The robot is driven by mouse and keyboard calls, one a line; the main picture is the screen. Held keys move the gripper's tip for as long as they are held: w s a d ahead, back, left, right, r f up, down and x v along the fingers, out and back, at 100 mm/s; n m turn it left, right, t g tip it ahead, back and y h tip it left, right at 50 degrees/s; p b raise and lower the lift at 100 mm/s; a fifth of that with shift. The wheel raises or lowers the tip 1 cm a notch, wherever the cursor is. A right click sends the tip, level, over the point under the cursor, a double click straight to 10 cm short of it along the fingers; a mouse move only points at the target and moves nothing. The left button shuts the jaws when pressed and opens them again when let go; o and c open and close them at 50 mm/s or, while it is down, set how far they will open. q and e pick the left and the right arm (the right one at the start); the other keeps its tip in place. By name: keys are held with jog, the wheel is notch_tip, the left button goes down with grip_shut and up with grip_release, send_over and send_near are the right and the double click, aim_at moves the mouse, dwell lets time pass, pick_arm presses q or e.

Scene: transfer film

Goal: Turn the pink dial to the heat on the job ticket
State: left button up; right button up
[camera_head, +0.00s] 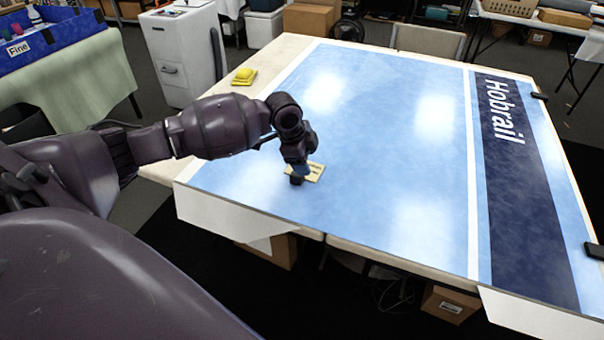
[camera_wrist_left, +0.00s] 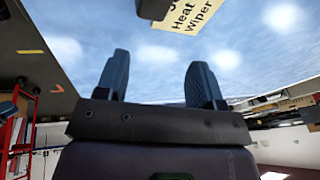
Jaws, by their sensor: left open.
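The job ticket (camera_head: 317,172) is a small pale yellow card lying on the blue sheet, partly behind my left gripper. In the left wrist view the card (camera_wrist_left: 190,15) shows the words "Heat" and "Wiper", cut by the top edge; no heat value is readable. My left gripper (camera_head: 300,174) points down at the card's left side. Its two fingers stand apart with nothing between them in the left wrist view (camera_wrist_left: 158,85). A small dark object (camera_wrist_left: 153,8) shows beyond the fingers at the top edge; I cannot tell what it is. I see no pink dial. My right gripper is out of view.
The table carries a blue sheet (camera_head: 390,130) with a dark "Hobrail" band (camera_head: 510,180) at the right, held by black clips (camera_head: 539,96). Most of the sheet is clear.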

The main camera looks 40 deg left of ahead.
pick_arm(q)
jog(key=a+r+m+g, duration=0.2)
jog(key=a+r+g, duration=0.1)
jog(key=a+r, duration=0.1)
jog(key=b, duration=0.1)
send_over(293, 172)
notch_tip(293, 172, down, 5)
jog(key=shift+f, duration=0.1)
jog(key=shift+d+f, duration=0.1)
jog(key=shift+f, duration=0.2)
jog(key=f, duration=0.2)
jog(key=d+f+b, duration=0.1)
jog(key=f, duration=0.1)
jog(key=shift+w+f, duration=0.1)
jog(key=shift+f, duration=0.35)
jog(key=shift+r, duration=0.1)
jog(key=shift+c, duration=0.2)
jog(key=c, duration=1)
